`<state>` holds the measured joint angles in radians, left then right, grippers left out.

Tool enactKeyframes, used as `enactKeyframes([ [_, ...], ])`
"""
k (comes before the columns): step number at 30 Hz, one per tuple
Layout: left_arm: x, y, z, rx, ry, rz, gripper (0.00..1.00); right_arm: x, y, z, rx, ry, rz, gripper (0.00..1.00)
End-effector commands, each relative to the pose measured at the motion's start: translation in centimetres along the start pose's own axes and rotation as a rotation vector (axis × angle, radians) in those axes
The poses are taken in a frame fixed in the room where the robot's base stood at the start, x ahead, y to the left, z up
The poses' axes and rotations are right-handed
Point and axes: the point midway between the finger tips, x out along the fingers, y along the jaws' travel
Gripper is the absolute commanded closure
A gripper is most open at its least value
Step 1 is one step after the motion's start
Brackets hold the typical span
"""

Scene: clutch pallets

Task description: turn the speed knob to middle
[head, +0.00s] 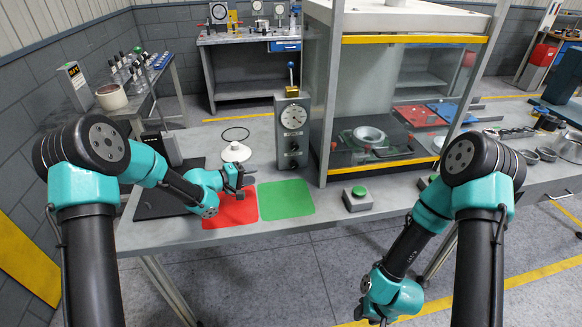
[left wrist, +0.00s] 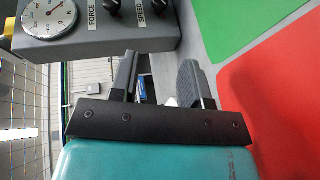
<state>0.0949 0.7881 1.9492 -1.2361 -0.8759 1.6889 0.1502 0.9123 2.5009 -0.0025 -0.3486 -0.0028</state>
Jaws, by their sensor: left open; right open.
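The grey control box (head: 292,138) stands upright on the bench with a round white dial and two dark knobs on its front. The speed knob (left wrist: 160,6), beside its SPEED label, is partly cut off at the top of the left wrist view; its setting cannot be read. It is the lower knob in the head view (head: 294,164). The force knob (left wrist: 112,6) lies between it and the dial. My left gripper (head: 246,180) is open and empty, left of the box and apart from it. My right gripper (head: 370,318) is low, in front of the bench, at the picture's bottom edge.
A red mat (head: 230,212) and a green mat (head: 286,200) lie before the box. A white funnel-like part (head: 236,152) stands behind my left gripper. A glass-walled press enclosure (head: 395,100) stands right of the box.

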Motion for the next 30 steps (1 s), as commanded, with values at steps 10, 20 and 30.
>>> enactKeyframes([
  [10,3.1,0.0,0.1,0.000,-0.002,0.000,0.57,0.0,0.0,0.0,0.000,0.000,0.000,0.57],
  [20,8.7,0.0,0.1,0.000,-0.002,0.001,0.57,0.0,0.0,0.0,0.000,0.000,0.000,0.57],
  [30,14.4,0.0,0.1,0.000,-0.001,0.001,0.57,0.0,0.0,0.0,0.000,0.000,0.000,0.57],
])
